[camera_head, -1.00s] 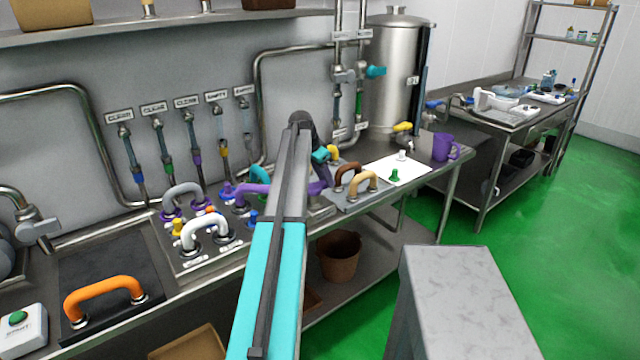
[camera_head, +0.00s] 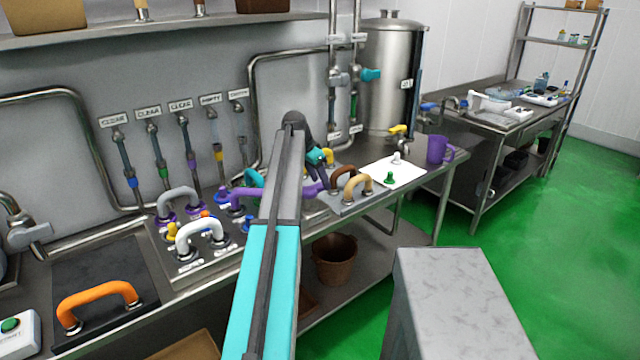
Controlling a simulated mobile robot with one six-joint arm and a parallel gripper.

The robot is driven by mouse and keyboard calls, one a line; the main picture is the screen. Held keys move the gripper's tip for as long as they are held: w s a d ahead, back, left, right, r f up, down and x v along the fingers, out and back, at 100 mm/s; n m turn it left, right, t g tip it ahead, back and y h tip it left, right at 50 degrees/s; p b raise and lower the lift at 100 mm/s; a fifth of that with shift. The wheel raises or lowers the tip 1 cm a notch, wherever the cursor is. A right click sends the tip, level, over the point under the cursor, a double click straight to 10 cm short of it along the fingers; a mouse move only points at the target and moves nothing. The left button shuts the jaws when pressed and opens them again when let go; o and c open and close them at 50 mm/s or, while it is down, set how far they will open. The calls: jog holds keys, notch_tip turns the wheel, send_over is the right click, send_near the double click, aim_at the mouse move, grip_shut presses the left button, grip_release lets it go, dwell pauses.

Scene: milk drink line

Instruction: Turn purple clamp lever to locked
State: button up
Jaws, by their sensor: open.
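A purple part (camera_head: 314,188) shows just right of my arm, low behind the wrist, and looks like part of the purple clamp lever. My arm hides much of that spot, so its angle and whether it is locked cannot be read. My gripper (camera_head: 318,160) is at the far end of my arm, with dark and teal parts pointing down above the purple part. It is open. Its fingertips are small and partly hidden, and I cannot tell whether they touch the purple part. A purple curved hose (camera_head: 247,193) runs to the left side of my arm.
An orange handle (camera_head: 98,292) is at front left. A white mat (camera_head: 398,175) and purple mug (camera_head: 437,150) lie to the right.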

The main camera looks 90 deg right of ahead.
aim_at(309, 189)
jog(key=b+v, duration=0.2)
jog(key=v, duration=1)
jog(key=shift+r, duration=0.3)
jog(key=shift+a, duration=0.1)
